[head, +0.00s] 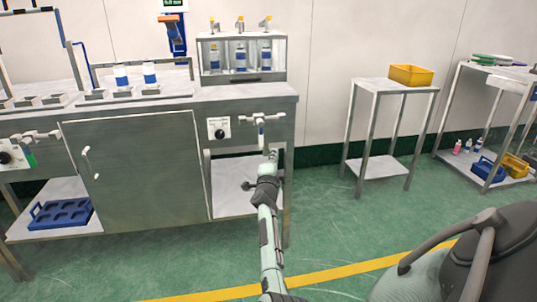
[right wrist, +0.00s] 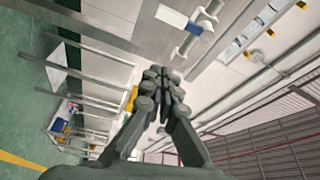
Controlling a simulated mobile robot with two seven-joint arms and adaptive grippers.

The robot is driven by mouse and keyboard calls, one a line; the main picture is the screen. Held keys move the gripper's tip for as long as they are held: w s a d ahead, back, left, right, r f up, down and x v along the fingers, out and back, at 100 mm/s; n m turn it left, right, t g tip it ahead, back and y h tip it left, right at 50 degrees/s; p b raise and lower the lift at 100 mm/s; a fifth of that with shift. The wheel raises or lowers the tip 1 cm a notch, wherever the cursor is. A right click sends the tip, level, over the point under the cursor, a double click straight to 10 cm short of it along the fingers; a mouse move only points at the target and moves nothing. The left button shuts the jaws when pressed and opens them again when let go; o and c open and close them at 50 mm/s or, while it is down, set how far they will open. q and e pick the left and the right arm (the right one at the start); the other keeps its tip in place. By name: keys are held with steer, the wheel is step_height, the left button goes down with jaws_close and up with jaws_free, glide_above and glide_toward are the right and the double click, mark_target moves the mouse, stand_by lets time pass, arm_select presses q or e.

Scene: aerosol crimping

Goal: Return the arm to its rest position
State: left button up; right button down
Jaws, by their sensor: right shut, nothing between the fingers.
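My right gripper (head: 272,155) is in front of the steel workbench (head: 140,165), pointing away from me. In the right wrist view its fingers (right wrist: 162,82) are together with nothing between them. My left gripper is not in view.
Two white-and-blue cans (head: 121,76) stand on the bench, and a rack (head: 242,80) holds bottles. A blue crate (head: 61,213) sits on the lower shelf. A side table (head: 374,86) bears a yellow bin (head: 411,75). Green floor (head: 330,215) is clear between the bench and that table.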

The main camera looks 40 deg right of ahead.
steer(key=s+a+f+n+g+y, duration=0.1)
steer(key=s+a+f+n+y, duration=0.5)
steer(key=a+f+n, duration=0.4)
steer(key=s+a+f+n+g+y, duration=0.1)
steer(key=s+a+f+n+y, duration=0.5)
steer(key=a+f+n, duration=0.45)
steer(key=s+a+f+n+g, duration=0.2)
steer(key=s+a+f, duration=0.1)
steer(key=s, duration=0.5)
steer(key=s+a+f+n+g, duration=0.2)
steer(key=s+a, duration=0.3)
steer(key=s, duration=0.4)
steer(key=s+a+f+n+g+y, duration=0.1)
steer(key=s+a+f+n+g, duration=0.1)
steer(key=s, duration=0.6)
step_height(320, 180, down, 3)
steer(key=shift+s+a+f+g, duration=0.15)
steer(key=shift+a+g, duration=0.55)
steer(key=shift+a, duration=0.35)
steer(key=shift+n, duration=0.25)
